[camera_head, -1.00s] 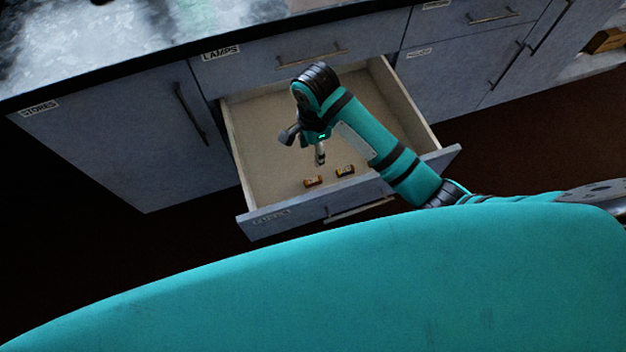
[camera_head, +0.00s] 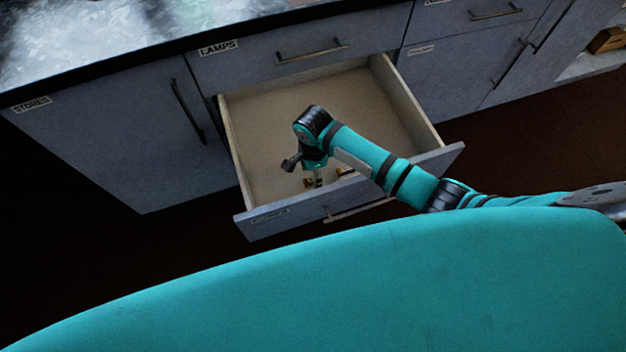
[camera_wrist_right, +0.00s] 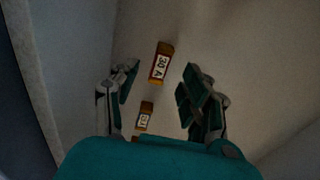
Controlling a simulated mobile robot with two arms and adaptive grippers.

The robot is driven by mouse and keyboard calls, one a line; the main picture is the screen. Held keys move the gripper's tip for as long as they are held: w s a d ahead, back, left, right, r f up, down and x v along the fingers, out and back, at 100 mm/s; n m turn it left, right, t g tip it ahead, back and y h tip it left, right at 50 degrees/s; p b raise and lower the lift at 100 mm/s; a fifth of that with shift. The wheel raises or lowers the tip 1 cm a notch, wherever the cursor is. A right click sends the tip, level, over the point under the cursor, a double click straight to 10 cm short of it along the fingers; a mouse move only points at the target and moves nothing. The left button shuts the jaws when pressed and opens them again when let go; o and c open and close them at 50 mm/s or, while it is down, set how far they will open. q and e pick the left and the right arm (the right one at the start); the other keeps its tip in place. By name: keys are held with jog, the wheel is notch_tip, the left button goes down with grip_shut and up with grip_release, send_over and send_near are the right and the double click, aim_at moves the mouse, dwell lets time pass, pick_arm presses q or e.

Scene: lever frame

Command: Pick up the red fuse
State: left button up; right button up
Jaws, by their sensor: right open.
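Two small fuses lie on the floor of the open drawer (camera_head: 275,115), near its front. In the right wrist view, one fuse (camera_wrist_right: 161,62) has orange-brown ends and a pale label reading "30 A". The other fuse (camera_wrist_right: 144,117) has a similar orange-brown colour and a label I cannot read clearly. Neither is plainly red in this light. My right gripper (camera_head: 318,182) is low inside the drawer, beside and partly over the left fuse (camera_head: 308,183). In its wrist view the right gripper (camera_wrist_right: 158,84) is open, fingers apart, with nothing held. My left gripper is out of view.
The drawer's side walls and front panel (camera_head: 285,222) surround the gripper. A closed drawer labelled LAMPS (camera_head: 262,62) and the worktop (camera_head: 130,40) are above. A STORES cupboard door (camera_head: 110,140) is at left. The back of the drawer is bare.

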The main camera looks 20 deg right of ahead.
notch_tip(320, 180, down, 4)
jog(key=shift+r+b, duration=0.25)
jog(key=shift+b, duration=0.05)
grip_shut()
notch_tip(320, 180, up, 10)
jog(key=p, duration=0.2)
dwell(0.4)
